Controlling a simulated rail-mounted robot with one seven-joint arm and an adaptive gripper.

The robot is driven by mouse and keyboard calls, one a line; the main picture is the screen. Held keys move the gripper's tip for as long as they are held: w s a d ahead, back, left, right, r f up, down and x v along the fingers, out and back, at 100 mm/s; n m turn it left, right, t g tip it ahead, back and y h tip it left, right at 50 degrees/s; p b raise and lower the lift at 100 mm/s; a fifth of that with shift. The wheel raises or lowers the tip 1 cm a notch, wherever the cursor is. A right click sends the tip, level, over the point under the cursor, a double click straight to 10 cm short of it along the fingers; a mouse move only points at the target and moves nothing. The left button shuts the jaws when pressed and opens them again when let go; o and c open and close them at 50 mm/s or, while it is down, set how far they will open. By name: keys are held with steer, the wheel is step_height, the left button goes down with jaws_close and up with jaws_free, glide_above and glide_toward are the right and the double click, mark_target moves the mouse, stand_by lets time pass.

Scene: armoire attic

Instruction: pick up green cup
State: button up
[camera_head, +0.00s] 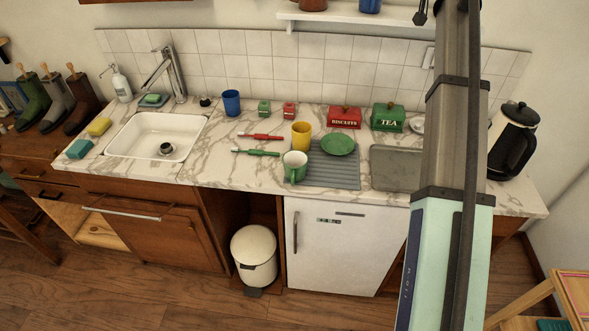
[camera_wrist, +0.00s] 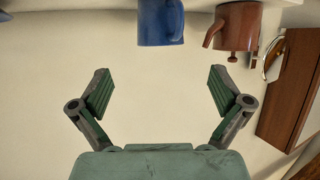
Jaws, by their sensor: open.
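The green cup (camera_head: 295,166), with a pale inside, stands on the marble counter at the left front edge of a grey ribbed drying mat (camera_head: 345,172). My gripper (camera_wrist: 162,92) shows in the wrist view, open, with its two fingers wide apart and nothing between them. It faces a plain pale wall, with a blue mug (camera_wrist: 160,24) and a brown pot (camera_wrist: 237,27) beyond the fingers at the top. The green cup is not in the wrist view. My fingers cannot be made out in the head view.
A yellow cup (camera_head: 301,135) and a green plate (camera_head: 338,144) are close behind the green cup. Red and green utensils (camera_head: 256,153) lie to its left. A grey tray (camera_head: 397,168) lies right of the mat.

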steer(key=s+a+f+n+g+y+p, duration=0.1)
steer(key=a+f, duration=0.1)
steer(key=a, duration=0.5)
steer(key=s+a+f+n+y, duration=0.1)
steer(key=a+f, duration=0.2)
steer(key=a, duration=0.3)
steer(key=m+g+h+p, duration=0.2)
steer(key=g+h, duration=0.3)
steer(key=g, duration=0.4)
glide_above(295, 171)
steer(key=d, duration=0.2)
step_height(295, 171, down, 25)
steer(key=p+x, duration=0.1)
steer(key=x, duration=0.4)
steer(key=p+x, duration=0.2)
steer(key=x, duration=0.4)
steer(key=shift+s+f, duration=0.2)
steer(key=shift+f, duration=0.05)
steer(key=shift+p+x, duration=1.3)
steer(key=shift+x, duration=1.35)
steer(key=shift+w+d, duration=0.1)
